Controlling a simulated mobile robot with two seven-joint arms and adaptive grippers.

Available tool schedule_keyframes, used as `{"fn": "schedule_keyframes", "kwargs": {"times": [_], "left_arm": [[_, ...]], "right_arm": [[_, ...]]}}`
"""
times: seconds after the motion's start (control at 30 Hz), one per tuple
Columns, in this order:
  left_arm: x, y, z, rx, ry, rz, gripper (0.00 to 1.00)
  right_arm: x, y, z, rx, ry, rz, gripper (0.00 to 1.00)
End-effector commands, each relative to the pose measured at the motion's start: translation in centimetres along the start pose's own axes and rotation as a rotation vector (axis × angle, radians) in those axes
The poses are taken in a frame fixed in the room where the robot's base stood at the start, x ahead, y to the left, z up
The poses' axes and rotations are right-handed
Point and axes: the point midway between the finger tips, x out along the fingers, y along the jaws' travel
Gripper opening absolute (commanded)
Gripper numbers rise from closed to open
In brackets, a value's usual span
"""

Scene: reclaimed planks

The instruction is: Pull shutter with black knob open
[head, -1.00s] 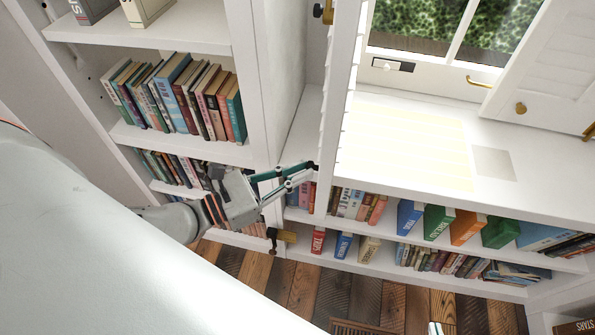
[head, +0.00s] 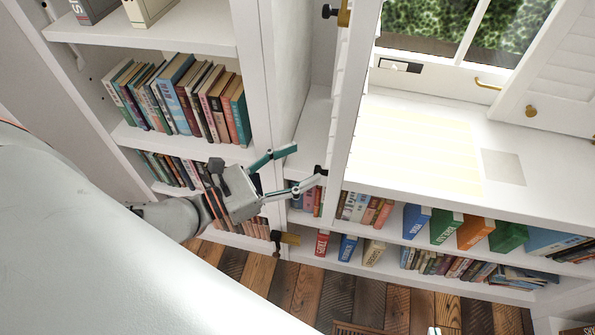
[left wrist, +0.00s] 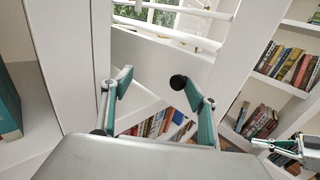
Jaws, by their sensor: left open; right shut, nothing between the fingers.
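The white louvred shutter (head: 349,125) stands nearly edge-on at the left end of the window ledge in the head view. Its small black knob (head: 321,170) is beside my left gripper (head: 307,161). In the left wrist view the black knob (left wrist: 178,82) lies between the spread teal fingers of my left gripper (left wrist: 158,80), close to the right fingertip; I cannot tell if they touch. My left gripper is open and holds nothing. My right gripper (left wrist: 272,145) shows at the right edge of the left wrist view, shut and empty, away from the knob.
A second white shutter (head: 565,75) with a brass knob (head: 531,111) is at the right of the window. Brass-and-black fittings (head: 285,238) sit near the first shutter's lower end. A bookcase (head: 195,35) is at left, and books fill shelves below the ledge (head: 410,185).

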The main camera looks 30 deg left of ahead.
Motion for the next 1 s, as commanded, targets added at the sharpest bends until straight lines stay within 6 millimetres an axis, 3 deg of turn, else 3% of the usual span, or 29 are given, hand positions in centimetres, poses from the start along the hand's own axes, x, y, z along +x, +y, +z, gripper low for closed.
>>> {"fn": "schedule_keyframes", "kwargs": {"times": [0.03,0.73,0.87,1.0], "left_arm": [[0.2,1.1,0.3,0.002,-0.008,0.021,0.43],[0.1,1.0,0.3,0.003,-0.008,0.021,0.36],[-0.9,1.0,0.1,0.006,-0.004,0.020,0.35],[-3.1,0.7,0.0,0.006,0.000,0.014,0.35]], "right_arm": [[0.0,0.0,-0.1,0.002,0.002,0.001,0.00],[0.1,0.1,0.0,-0.008,0.001,-0.001,0.00],[0.1,0.1,-0.1,-0.006,0.002,-0.001,0.00],[0.1,0.1,-0.1,-0.005,0.002,0.000,0.00]]}}
